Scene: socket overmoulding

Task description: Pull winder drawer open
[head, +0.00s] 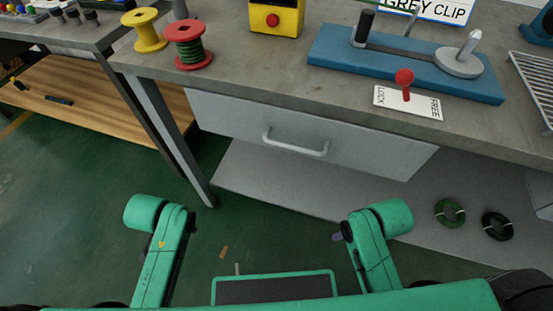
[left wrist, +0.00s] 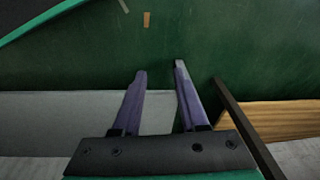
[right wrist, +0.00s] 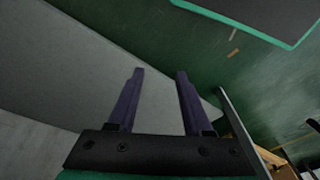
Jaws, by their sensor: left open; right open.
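The winder drawer (head: 228,118) has a plain grey front and sits under the bench top in the head view. Its front looks flush with the bench, so it appears shut. Its pale bar handle (head: 297,147) is near the middle of the front, and nothing touches it. My left gripper (left wrist: 160,68) is open and empty in the left wrist view, with green floor beyond its fingertips. My right gripper (right wrist: 160,72) is open and empty in the right wrist view, close to a grey panel. In the head view both arms are low, in front of the bench and apart from the handle.
The bench top (head: 260,62) carries a yellow spool (head: 146,32), a red spool (head: 188,45) and a blue winder base (head: 330,48). A red-knobbed lever (head: 404,78) stands by a LOCK/FREE label (head: 425,104). A bench leg (head: 175,140) stands left of the drawer. Cable coils (head: 450,213) lie on the lower shelf.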

